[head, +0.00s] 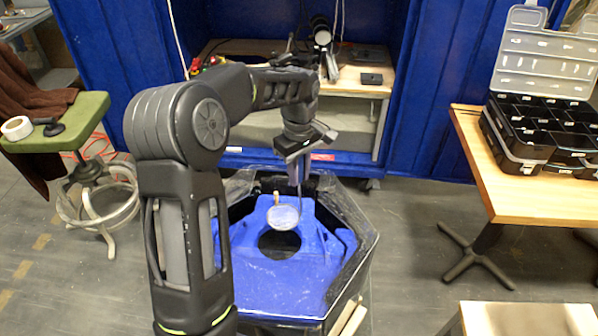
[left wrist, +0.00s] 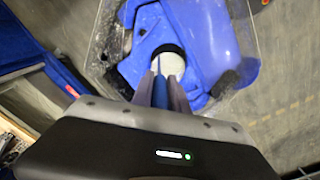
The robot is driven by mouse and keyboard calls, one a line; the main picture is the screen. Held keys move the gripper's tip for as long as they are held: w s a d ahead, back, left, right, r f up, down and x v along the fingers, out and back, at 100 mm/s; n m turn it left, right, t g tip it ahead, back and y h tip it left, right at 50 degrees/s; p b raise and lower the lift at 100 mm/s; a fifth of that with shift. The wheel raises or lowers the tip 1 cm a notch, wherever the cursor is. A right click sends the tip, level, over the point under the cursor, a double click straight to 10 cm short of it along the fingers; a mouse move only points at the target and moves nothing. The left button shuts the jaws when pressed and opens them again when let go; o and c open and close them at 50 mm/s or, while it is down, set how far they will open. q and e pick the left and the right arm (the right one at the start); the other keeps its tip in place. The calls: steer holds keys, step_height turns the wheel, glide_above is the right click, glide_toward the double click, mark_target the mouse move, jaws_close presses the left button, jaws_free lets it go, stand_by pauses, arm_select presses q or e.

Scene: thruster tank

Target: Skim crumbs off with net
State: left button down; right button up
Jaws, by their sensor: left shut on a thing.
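My left gripper (head: 299,172) is above the far side of the tank and points down. It is shut on the handle of the net. The round, pale net (head: 283,217) hangs below the gripper, over the blue inside of the tank near a dark round hole. In the left wrist view, the net (left wrist: 168,63) shows beyond the fingers (left wrist: 160,94), which are closed around a blue handle. The tank (head: 365,246) is a clear-walled polygon with a blue insert (head: 278,287). I cannot make out any crumbs. My right gripper is not in view.
A wooden table (head: 520,190) with an open black organizer case (head: 545,130) stands at the right. A green stool (head: 60,125) with a tape roll stands at the left. A workbench (head: 375,85) is inside the blue enclosure behind the tank.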

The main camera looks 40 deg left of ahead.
arm_select(q)
steer(key=b, duration=0.6)
glide_toward(299, 214)
steer(key=shift+s+d+f, duration=0.35)
steer(key=shift+s+d, duration=0.05)
steer(key=shift+s, duration=0.15)
steer(key=shift+f+b, duration=2.6)
steer(key=shift+f, duration=1.2)
steer(key=shift+r, duration=0.1)
steer(key=shift+r+p, duration=2.8)
steer(key=shift+r, duration=0.9)
steer(key=shift+r+p, duration=2.7)
steer(key=shift+r, duration=1.05)
